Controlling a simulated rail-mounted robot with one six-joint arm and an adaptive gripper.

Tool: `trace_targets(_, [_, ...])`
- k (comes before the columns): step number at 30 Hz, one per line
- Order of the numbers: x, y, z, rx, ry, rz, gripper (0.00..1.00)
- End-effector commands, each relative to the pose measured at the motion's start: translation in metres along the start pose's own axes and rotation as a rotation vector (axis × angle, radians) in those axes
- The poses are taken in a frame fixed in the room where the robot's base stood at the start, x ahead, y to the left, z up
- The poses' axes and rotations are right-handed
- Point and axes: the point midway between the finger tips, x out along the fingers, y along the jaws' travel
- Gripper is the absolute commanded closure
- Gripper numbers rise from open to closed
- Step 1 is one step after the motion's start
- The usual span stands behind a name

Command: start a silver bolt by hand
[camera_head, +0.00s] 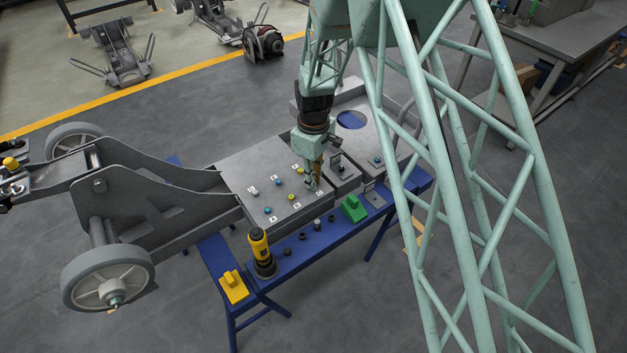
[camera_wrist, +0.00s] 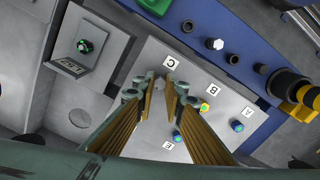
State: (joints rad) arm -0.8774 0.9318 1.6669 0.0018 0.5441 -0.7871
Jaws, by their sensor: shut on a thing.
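My gripper (camera_head: 312,184) is low over the near right corner of the grey chassis plate (camera_head: 238,171), by the label C (camera_wrist: 171,63). In the wrist view its fingertips (camera_wrist: 164,86) are close together on a small grey piece, seemingly the silver bolt (camera_wrist: 160,82). The fingers hide most of it, and I cannot tell whether it touches a hole. Another silver-headed bolt (camera_wrist: 214,44) stands on the blue bench rail, also visible in the head view (camera_head: 317,224). A yellow bolt (camera_wrist: 204,107) is by label B and a blue-green one (camera_wrist: 236,126) by A.
A yellow and black power tool (camera_head: 260,252), a yellow block (camera_head: 233,287), a green block (camera_head: 354,208) and several dark sockets line the blue bench (camera_head: 215,254). A wheeled axle is at left.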

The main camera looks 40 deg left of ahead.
Motion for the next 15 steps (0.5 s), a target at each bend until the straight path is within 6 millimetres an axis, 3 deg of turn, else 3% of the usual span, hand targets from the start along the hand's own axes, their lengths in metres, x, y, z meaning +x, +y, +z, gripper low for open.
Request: trace_targets(15, [0.0012, -0.0005, 0.0005, 0.067, -0.001, -0.001, 0.97])
